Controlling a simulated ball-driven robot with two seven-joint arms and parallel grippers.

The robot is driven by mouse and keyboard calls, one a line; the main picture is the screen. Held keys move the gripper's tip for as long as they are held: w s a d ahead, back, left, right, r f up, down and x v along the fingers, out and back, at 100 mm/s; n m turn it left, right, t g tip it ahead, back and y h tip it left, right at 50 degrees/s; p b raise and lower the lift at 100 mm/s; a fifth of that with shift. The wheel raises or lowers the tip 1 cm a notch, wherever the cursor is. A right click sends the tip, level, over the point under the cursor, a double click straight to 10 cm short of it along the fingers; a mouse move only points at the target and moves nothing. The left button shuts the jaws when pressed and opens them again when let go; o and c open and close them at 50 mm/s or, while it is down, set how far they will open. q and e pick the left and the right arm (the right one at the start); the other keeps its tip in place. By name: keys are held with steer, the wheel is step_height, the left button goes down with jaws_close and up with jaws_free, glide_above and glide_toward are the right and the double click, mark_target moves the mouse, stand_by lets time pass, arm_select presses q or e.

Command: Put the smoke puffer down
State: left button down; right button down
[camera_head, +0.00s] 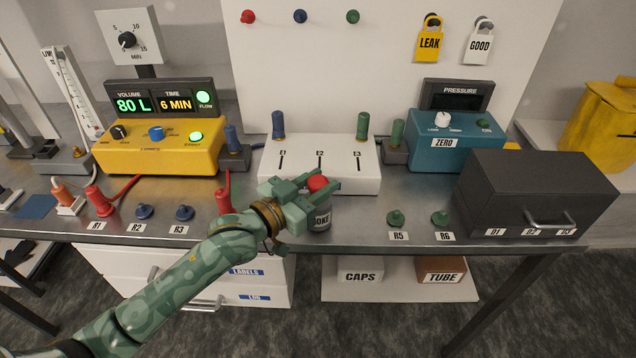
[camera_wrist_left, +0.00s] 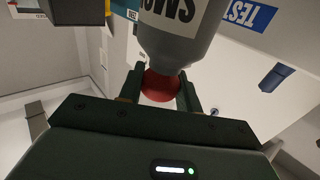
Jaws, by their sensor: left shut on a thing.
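The smoke puffer is a grey bottle (camera_head: 320,217) with a red top (camera_head: 317,183) and a white label, near the front edge of the bench. My left gripper (camera_head: 326,187) is shut on it at the red top, from the left. In the left wrist view the red top (camera_wrist_left: 160,86) sits between the two fingers and the grey body (camera_wrist_left: 182,46) extends beyond them. The bottle looks upright. I cannot tell whether its base touches the bench. Part of its label is hidden by the gripper. My right gripper is not in view.
A white box marked E1 to E3 (camera_head: 350,182) stands right behind the puffer. Green plugs (camera_head: 395,217) at R5 and R6 lie to the right, then a dark drawer box (camera_head: 535,185). Blue and red plugs (camera_head: 184,212) are at left. Bare bench (camera_head: 360,228) shows right of the puffer.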

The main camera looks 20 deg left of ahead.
arm_select(q)
steer(key=c, duration=1)
jaws_free()
steer(key=shift+o, duration=0.2)
steer(key=shift+r, duration=0.15)
steer(key=p+v, duration=0.2)
steer(key=v, duration=1)
